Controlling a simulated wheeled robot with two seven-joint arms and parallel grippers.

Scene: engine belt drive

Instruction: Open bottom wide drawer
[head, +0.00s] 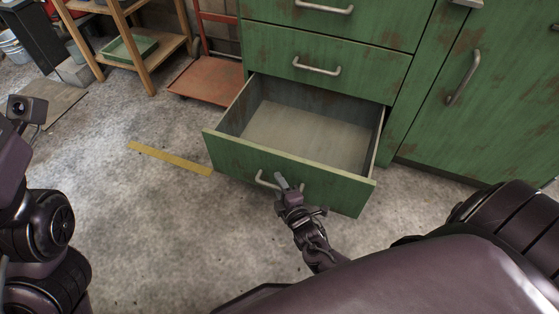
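The bottom wide drawer (230,151) of the green cabinet is pulled well out and looks empty inside. Its metal handle (262,182) is on the front panel. My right gripper (287,184) is at the right part of this handle, with its fingers over or beside the bar. The fingers hide that part of the handle, so I cannot tell whether they are closed on it. On the left, part of my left arm shows, and its gripper is not clearly in view.
The closed drawer above (365,75) and the closed cabinet door (492,105) are green with metal handles. A red hand truck (208,80) and a wooden shelf (150,62) stand to the left. A yellow strip (170,158) lies on open concrete floor.

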